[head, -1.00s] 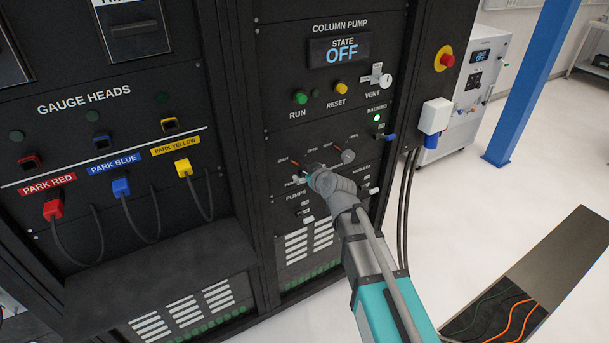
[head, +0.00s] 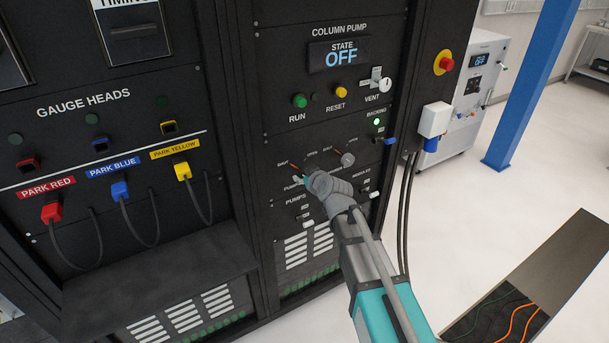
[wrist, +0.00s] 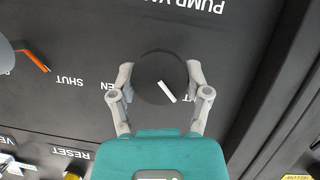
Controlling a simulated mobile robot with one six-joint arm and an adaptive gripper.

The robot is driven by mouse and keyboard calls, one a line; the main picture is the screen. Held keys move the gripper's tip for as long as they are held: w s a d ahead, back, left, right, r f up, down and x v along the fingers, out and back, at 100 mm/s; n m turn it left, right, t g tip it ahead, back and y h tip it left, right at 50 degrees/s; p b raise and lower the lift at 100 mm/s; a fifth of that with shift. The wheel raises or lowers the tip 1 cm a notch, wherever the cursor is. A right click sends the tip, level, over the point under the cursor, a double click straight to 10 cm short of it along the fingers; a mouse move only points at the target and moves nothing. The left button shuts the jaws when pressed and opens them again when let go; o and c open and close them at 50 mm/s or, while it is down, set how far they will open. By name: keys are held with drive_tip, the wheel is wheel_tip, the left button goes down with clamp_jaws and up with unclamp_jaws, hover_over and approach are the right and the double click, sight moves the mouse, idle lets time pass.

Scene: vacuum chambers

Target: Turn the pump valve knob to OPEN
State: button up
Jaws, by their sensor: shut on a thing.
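The pump valve knob (wrist: 154,72) is a dark round knob with a white bar on its face. In the wrist view the bar slants to the lower right, towards the partly covered SHUT label. The end of the OPEN label shows on the other side. My gripper (wrist: 161,74) is shut on the knob, one finger on each side. In the head view my gripper (head: 305,181) is at the lower panel and hides most of the knob; a small orange pointer (head: 294,167) shows just above it.
A second, grey knob (head: 347,159) with an orange pointer sits close to the right. The STATE display (head: 340,53) reads OFF. RUN (head: 299,100) and RESET (head: 341,92) buttons are above. A shelf (head: 160,270) juts out at left. A blue post (head: 530,85) stands at right.

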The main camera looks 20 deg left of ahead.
drive_tip(key=shift+m, duration=0.3)
drive_tip(key=shift+w+m+g+y, duration=0.1)
drive_tip(key=shift+m+g+y, duration=0.65)
drive_tip(key=shift+m, duration=0.35)
drive_tip(key=m, duration=0.1)
drive_tip(key=m+g+y+b, duration=0.1)
drive_tip(key=m, duration=0.1)
drive_tip(key=shift+d+f+g+y, duration=0.1)
drive_tip(key=shift+f+g+y, duration=0.05)
drive_tip(key=shift+g+y, duration=0.1)
drive_tip(key=m+g+y+b, duration=0.1)
drive_tip(key=m+y+b, duration=0.1)
drive_tip(key=m+b, duration=0.1)
drive_tip(key=shift+f+m, duration=0.15)
drive_tip(key=shift+m, duration=0.45)
drive_tip(key=shift+m+y+b, duration=0.9)
drive_tip(key=shift+m+b, duration=0.1)
drive_tip(key=shift+m, duration=0.5)
drive_tip(key=o, duration=1.1)
drive_tip(key=shift+o, duration=0.2)
